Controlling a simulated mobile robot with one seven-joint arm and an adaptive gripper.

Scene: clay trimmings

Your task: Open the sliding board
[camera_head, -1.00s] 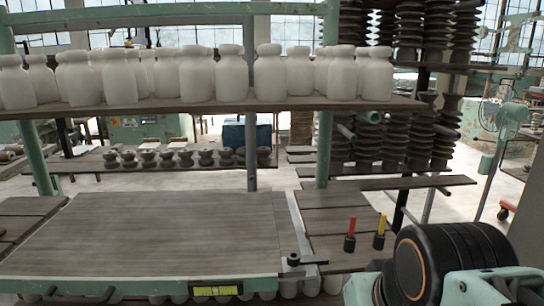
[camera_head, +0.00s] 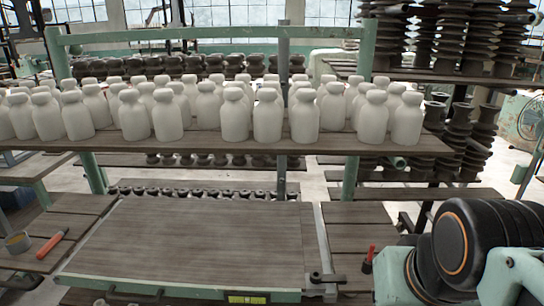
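The sliding board (camera_head: 200,240) appears to be the wide brown wood-grained panel lying flat at the lower middle. It has a pale green front edge (camera_head: 180,287) with a yellow-green label (camera_head: 249,298) on it. A dark bar handle (camera_head: 135,297) sits at its front left, partly cut off by the picture's bottom. A black lever (camera_head: 327,278) sits at its front right corner, beside a pale metal strip (camera_head: 322,240). What lies under the panel is hidden. My arm's dark link shows at the lower right, right of the board and apart from it in the picture. My gripper is not in view.
A shelf (camera_head: 240,146) crowded with white bottle-shaped pieces (camera_head: 235,115) runs above the board's far side. Slatted planks (camera_head: 355,215) lie to the right, with a red-handled tool (camera_head: 370,255).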

